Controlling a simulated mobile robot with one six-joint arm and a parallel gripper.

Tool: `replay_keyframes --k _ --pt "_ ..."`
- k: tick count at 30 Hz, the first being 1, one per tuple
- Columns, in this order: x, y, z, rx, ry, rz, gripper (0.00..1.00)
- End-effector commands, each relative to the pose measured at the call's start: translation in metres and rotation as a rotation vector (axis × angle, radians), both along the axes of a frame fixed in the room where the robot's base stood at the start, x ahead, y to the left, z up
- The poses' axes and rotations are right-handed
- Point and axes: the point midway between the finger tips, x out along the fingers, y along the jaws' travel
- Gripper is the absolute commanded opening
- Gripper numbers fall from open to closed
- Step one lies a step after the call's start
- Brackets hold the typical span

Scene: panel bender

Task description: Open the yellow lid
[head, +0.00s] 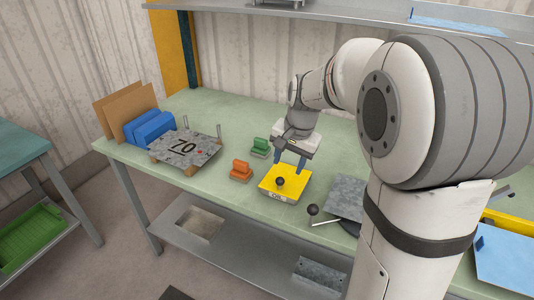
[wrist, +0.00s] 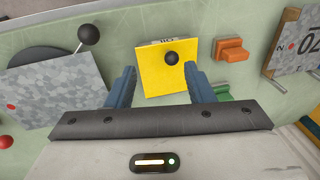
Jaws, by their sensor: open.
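The yellow lid (head: 290,181) is a square plate with a black ball knob (head: 280,182) and a label on its front edge, lying on the green bench. In the wrist view the lid (wrist: 155,78) is ahead of my gripper, with its knob (wrist: 171,58) near the upper right part. My gripper (head: 290,163) is above the lid's far side, pointing down. Its two blue fingers (wrist: 158,75) are spread apart with nothing between them touching, and the knob lies beyond the fingertips. What is under the lid is hidden.
An orange block (head: 241,170) and a green block (head: 260,147) stand left of the lid. A grey plate (head: 346,197) and a lever with a black ball (head: 312,210) are to its right. A plate marked 70 (head: 185,147) is farther left. A shelf (head: 335,19) hangs above.

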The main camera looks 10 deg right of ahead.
Motion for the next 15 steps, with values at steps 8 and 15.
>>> replay_keyframes --k 8,15 --pt "0.055 -0.007 -0.043 0.055 0.05 -0.162 0.48" --pt "0.061 -0.005 -0.066 0.059 0.059 -0.179 0.48"
